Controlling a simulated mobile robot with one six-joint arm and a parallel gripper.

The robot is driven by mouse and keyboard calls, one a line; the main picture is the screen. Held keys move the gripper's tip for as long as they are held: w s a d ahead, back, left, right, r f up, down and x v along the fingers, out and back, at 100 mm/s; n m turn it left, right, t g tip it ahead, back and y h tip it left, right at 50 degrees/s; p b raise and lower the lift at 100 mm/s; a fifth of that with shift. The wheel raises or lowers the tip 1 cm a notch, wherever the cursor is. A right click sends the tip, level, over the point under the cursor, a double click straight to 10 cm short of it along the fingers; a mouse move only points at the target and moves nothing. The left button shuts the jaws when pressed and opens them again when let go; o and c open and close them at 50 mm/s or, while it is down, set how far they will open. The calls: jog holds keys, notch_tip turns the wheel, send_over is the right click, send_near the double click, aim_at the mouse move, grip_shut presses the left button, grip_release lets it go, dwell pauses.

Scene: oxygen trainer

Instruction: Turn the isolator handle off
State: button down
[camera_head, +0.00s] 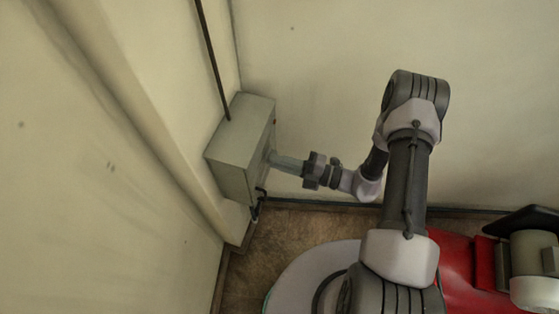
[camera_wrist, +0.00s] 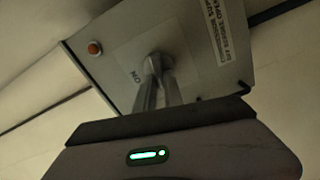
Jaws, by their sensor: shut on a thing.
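The isolator box (camera_head: 236,150) is a grey-green box on the wall in the corner in the head view. Its front plate (camera_wrist: 198,40) fills the upper part of the wrist view, with "ON" lettering left of the handle and a label at the right. The isolator handle (camera_wrist: 157,64) is a grey knob at the plate's middle, partly hidden by my fingers. My gripper (camera_wrist: 158,84) is shut on the handle. In the head view my gripper (camera_head: 275,159) reaches the box's front from the right. The handle itself is hidden there.
An orange-red round lamp or button (camera_wrist: 94,48) sits near a corner of the plate. A dark conduit (camera_head: 211,60) runs up from the box. A black bracket-like part (camera_head: 259,204) hangs below it. Walls stand close on both sides.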

jog(key=shift+f+n, duration=0.15)
jog(key=shift+n, duration=1.05)
jog(key=c, duration=1.4)
grip_release()
jog(key=shift+c, duration=0.2)
jog(key=p+v, duration=0.2)
jog(key=v, duration=1.5)
jog(key=shift+d, duration=0.2)
jog(key=shift+s, duration=0.1)
